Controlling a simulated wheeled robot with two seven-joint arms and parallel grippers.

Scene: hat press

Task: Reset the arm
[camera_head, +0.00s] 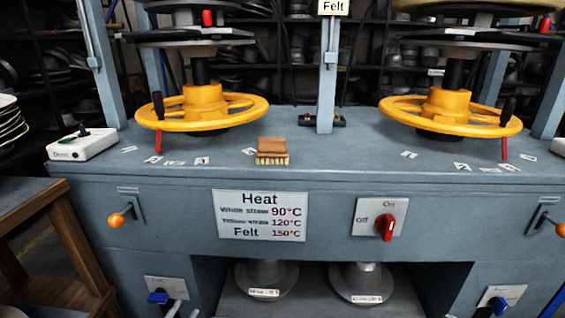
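The task line names no object beyond an arm. Neither of my grippers shows clearly. Small dark and pale shapes at the bottom edge, left of centre, are too cut off to tell whether they belong to my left gripper. My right gripper is not in view. I see nothing held. The blue-grey hat press (340,180) fills the view. An orange-knobbed lever (118,219) sits on its front at left, and another orange knob (561,230) is at the right edge. The red switch (386,228) stands between "Off" and "On" labels.
Two yellow handwheels (203,100) (449,104) stand on the press top. A wooden brush (272,151) lies between them. A white box (83,144) is at the left corner. Blue-handled controls (158,297) (497,306) are low on the front. A wooden table (30,192) stands at left.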

